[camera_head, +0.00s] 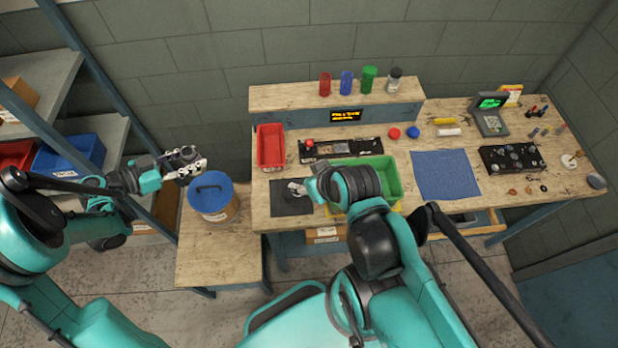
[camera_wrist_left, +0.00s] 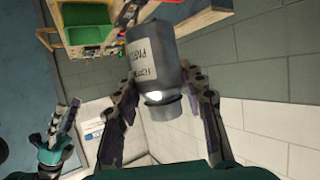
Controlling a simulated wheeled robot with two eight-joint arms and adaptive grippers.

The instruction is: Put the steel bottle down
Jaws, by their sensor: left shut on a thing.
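My left gripper (camera_head: 187,162) is at the left, above and beside the blue-lidded bin. It is shut on the steel bottle (camera_wrist_left: 156,62), a grey bottle with a pale label, which shows large between the two fingers in the left wrist view. In the head view the bottle is hard to make out among the dark gripper parts. My right gripper (camera_head: 298,188) is over the dark mat (camera_head: 290,204) at the bench's left end, partly hidden by my right arm; its jaws are too small to read.
A blue-lidded bin (camera_head: 212,196) stands on a low wooden table (camera_head: 215,262). The workbench holds a red tray (camera_head: 270,146), a green tray (camera_head: 388,177) and a blue cloth (camera_head: 446,175). Coloured cylinders and a grey jar (camera_head: 394,80) stand on the raised shelf (camera_head: 285,96). Storage shelves are left.

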